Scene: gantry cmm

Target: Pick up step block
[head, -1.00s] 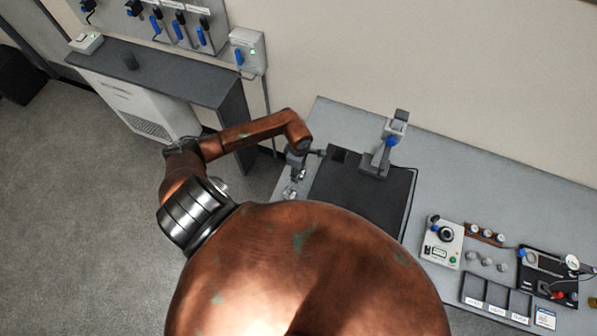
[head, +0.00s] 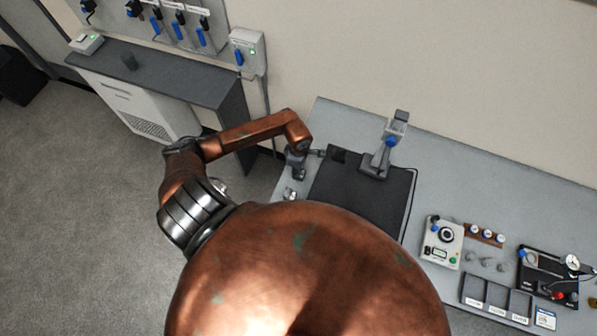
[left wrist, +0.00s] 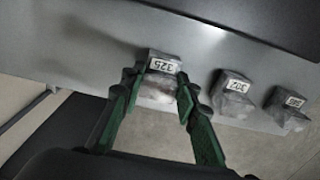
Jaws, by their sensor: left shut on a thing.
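A small grey step block labelled 325 (left wrist: 163,66) is between the green fingers of my left gripper (left wrist: 159,90) in the left wrist view. The gripper is shut on it, one finger on each side. Whether the block touches the bench cannot be told. Two similar blocks, one with a label reading about 302 (left wrist: 234,85) and another (left wrist: 290,109), stand to its right, apart from the fingers. In the head view my left gripper (head: 296,169) points down at the bench's left end, its fingertips too small to make out. My right gripper is not in view.
The grey bench (head: 455,180) bears a black plate (head: 350,195) with an upright device (head: 390,148) beside the gripper. A dial instrument (head: 441,242), a compartment tray (head: 495,298) and a black fixture (head: 545,275) stand farther right. Bench between is mostly clear.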

